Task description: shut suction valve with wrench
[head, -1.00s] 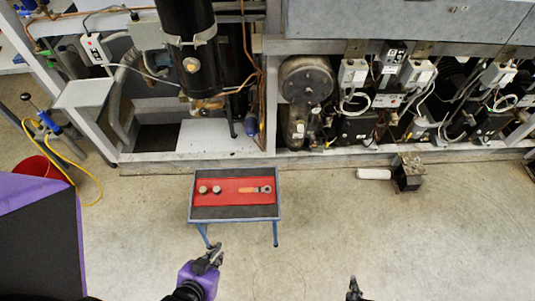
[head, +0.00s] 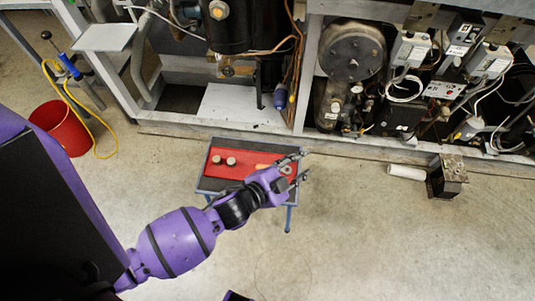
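The wrench (head: 262,166) lies on the red mat (head: 222,172) of a small blue-framed table; its orange handle shows, and my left gripper partly covers it. My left gripper (head: 303,166) is over the table's right end, fingers spread and pointing right. I see nothing held between them, and cannot tell whether it touches the wrench. My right gripper is out of view. A brass valve-like fitting (head: 228,71) sits below the black cylinder in the rack; I cannot tell if it is the suction valve.
Two round grey caps (head: 231,161) lie on the mat's left. The compressor rack's bottom rail (head: 215,128) runs behind the table. A red bucket (head: 62,127) stands left; a white roll (head: 406,172) and a dark metal block (head: 446,177) lie right. Floor at front right is clear.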

